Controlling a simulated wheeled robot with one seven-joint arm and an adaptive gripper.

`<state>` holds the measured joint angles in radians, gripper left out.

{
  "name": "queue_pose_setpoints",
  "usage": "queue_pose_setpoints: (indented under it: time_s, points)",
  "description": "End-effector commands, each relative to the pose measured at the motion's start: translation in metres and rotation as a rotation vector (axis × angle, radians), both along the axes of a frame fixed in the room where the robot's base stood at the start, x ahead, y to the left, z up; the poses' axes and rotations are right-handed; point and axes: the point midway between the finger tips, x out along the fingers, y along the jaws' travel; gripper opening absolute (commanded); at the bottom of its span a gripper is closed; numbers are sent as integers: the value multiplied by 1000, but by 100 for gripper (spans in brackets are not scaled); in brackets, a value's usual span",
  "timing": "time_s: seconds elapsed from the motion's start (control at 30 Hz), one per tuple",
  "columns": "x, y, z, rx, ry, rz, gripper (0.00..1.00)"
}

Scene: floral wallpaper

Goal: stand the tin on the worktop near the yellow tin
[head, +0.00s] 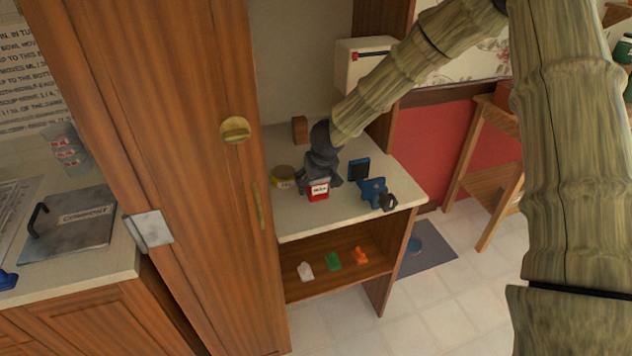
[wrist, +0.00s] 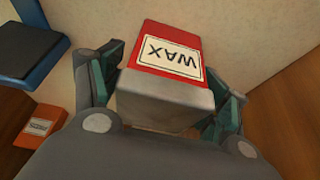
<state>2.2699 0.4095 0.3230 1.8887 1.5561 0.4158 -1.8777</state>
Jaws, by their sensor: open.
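The tin is a red and grey box with a white label reading WAX in the wrist view (wrist: 168,62). In the head view the red tin (head: 319,191) appears upright on the pale worktop (head: 300,224). The yellow tin (head: 283,178) is on the worktop just left of it, a short gap away, partly behind my gripper. My gripper (head: 320,180) is open at the red tin, with a finger on either side of it in the wrist view. The tin's underside is hidden.
A blue figure (head: 374,191) and a blue-edged dark block (head: 358,169) stand to the right. A wooden block (head: 300,129) is at the back. A tall wooden cabinet (head: 190,120) borders the left. Small figures, including a green one (head: 333,261), occupy the shelf below.

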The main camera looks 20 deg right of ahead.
Motion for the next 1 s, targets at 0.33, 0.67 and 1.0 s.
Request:
queue_pose_setpoints:
  time_s: [0.33, 0.67, 1.0]
  points:
    - [-9, 0, 26, 2, -2, 0, 75]
    - [-31, -1, 79, 1, -2, -1, 75]
    - [-45, -2, 111, 0, 0, -1, 75]
